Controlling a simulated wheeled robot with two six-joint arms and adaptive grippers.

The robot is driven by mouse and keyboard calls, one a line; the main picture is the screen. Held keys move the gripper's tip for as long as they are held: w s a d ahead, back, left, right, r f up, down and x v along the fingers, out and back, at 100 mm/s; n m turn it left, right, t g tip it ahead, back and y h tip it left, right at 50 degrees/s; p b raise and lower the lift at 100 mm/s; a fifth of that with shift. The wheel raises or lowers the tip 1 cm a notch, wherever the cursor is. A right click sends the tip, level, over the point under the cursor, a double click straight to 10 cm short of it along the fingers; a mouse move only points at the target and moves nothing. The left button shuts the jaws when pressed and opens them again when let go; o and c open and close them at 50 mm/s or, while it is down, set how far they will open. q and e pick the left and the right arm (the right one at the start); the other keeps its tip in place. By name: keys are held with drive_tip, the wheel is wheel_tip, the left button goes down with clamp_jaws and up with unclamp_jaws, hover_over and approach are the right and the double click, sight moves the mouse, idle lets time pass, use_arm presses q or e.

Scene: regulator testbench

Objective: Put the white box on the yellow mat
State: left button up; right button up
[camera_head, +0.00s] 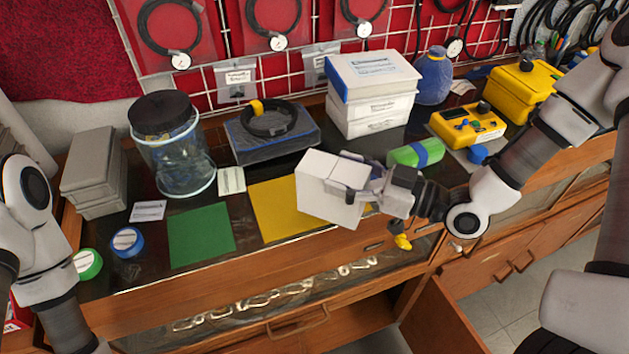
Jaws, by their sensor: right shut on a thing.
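The white box (321,184) is in the middle of the head view, slightly tilted. My right gripper (362,186) is shut on its right side. The box covers the right part of the yellow mat (277,208), which lies flat on the bench. I cannot tell whether the box touches the mat or hangs just above it. My left arm is at the left edge, and its gripper is out of view.
A green mat (201,235) lies left of the yellow one. Behind stand a glass jar (178,160), a dark case with a coiled cable (270,135) and stacked white boxes (372,95). A green-blue item (415,152) lies right. An open drawer (270,295) is in front.

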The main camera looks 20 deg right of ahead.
sight(314, 150)
drive_tip(key=w, duration=0.2)
drive_tip(key=w+a, duration=0.1)
drive_tip(key=w, duration=0.1)
drive_tip(key=w+a+p, duration=0.1)
drive_tip(key=w, duration=0.1)
drive_tip(key=shift+a+f, duration=0.15)
drive_tip(key=shift+w+a, duration=0.15)
drive_tip(key=shift+w, duration=0.15)
drive_tip(key=shift+w+a+p, duration=0.2)
drive_tip(key=shift+w+p, duration=0.1)
drive_tip(key=shift+w, duration=0.2)
wheel_tip(314, 150, down, 4)
drive_tip(key=shift+d+r, duration=0.1)
drive_tip(key=shift+r, duration=0.05)
drive_tip(key=o, duration=1.4)
drive_tip(key=shift+d, duration=0.1)
